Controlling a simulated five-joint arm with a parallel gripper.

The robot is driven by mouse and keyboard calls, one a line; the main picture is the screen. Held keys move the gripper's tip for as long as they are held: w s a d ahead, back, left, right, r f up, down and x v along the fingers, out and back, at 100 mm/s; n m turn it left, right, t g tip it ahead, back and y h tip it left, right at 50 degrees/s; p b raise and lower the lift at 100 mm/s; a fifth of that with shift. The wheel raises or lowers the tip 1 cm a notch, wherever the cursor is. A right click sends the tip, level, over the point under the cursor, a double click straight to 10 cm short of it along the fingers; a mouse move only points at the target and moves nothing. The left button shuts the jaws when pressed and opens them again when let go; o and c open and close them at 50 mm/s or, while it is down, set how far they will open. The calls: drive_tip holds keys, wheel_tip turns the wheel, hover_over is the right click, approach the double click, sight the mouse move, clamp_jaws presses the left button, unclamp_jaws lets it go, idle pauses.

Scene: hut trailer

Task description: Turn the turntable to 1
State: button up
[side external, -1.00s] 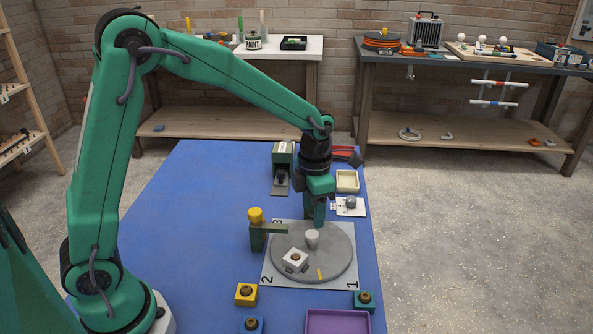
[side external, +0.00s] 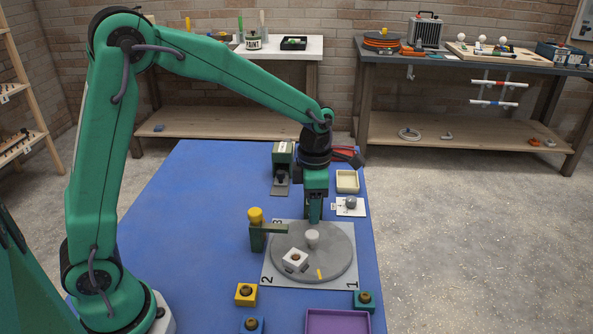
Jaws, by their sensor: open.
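The round grey turntable (side external: 338,262) sits on a white square plate (side external: 268,284) with the numbers 1, 2 and 3 at its corners. The 1 is at the near right corner, the 2 at the near left, the 3 at the far left. A yellow mark (side external: 319,274) on the disc lies near its front edge, between 2 and 1. A light grey knob (side external: 312,239) stands up near the disc's middle. A white block (side external: 295,260) with a hole sits on the disc's left part. My gripper (side external: 314,220) is open, pointing down just behind the knob at the disc's far edge; its fingertips are partly unclear.
A green post with a yellow top (side external: 256,225) stands at the plate's left, its arm reaching over the disc edge. Yellow (side external: 245,294), blue (side external: 253,325) and green (side external: 364,300) blocks and a purple tray (side external: 338,322) lie in front. A cream tray (side external: 347,181) is behind right. The blue mat's left is clear.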

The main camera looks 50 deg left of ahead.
sight(312, 233)
drive_tip(key=m, duration=0.6)
drive_tip(key=shift+m, duration=0.4)
drive_tip(key=m, duration=0.5)
drive_tip(key=shift+f+m, duration=0.1)
drive_tip(key=shift+m, duration=0.2)
drive_tip(key=m, duration=0.6)
drive_tip(key=shift+m, duration=0.3)
drive_tip(key=m, duration=0.6)
drive_tip(key=shift+m, duration=0.3)
drive_tip(key=shift+f, duration=0.15)
drive_tip(key=shift+f, duration=3.8)
drive_tip(key=shift+c, duration=0.2)
clamp_jaws()
